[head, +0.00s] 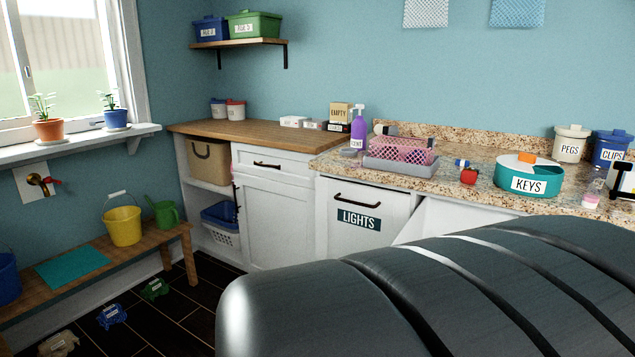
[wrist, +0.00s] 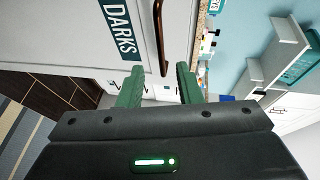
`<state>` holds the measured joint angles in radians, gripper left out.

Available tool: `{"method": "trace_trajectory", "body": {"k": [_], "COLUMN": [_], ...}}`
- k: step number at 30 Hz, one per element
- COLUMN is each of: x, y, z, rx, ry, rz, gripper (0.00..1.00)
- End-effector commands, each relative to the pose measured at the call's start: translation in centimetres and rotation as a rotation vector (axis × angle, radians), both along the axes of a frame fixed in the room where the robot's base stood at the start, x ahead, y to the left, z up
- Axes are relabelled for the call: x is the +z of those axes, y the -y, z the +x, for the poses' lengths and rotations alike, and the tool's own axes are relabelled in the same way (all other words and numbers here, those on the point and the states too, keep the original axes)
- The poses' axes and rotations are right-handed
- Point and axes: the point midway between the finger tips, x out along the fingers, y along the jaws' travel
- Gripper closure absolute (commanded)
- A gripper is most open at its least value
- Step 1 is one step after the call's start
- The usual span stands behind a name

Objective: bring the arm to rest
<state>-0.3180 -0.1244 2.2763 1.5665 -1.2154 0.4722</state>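My gripper (wrist: 159,76) shows in the wrist view, its two green fingers apart with nothing held between them. Past the fingertips are a white front labelled DARKS (wrist: 119,30) and its dark bar handle (wrist: 160,35). The handle appears beyond the fingers; I cannot tell the exact distance. In the head view my own grey arm fills the lower right and hides part of the counter front and floor. My gripper is not visible in the head view.
The granite counter (head: 455,185) holds a pink basket (head: 402,150), a purple bottle (head: 358,130) and a teal KEYS container (head: 528,178). Below it is the LIGHTS front (head: 358,218). A wooden bench (head: 120,255) with a yellow bucket (head: 122,226) stands left. Small items lie on the dark floor.

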Motion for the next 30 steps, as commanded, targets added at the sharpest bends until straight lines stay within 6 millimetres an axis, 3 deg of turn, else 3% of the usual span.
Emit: {"method": "trace_trajectory", "body": {"k": [30], "x": [-1.9], "y": [7.6], "z": [5.4], "rx": [-0.004], "ry": [-0.001], "rz": [0.0], "gripper": [0.68]}}
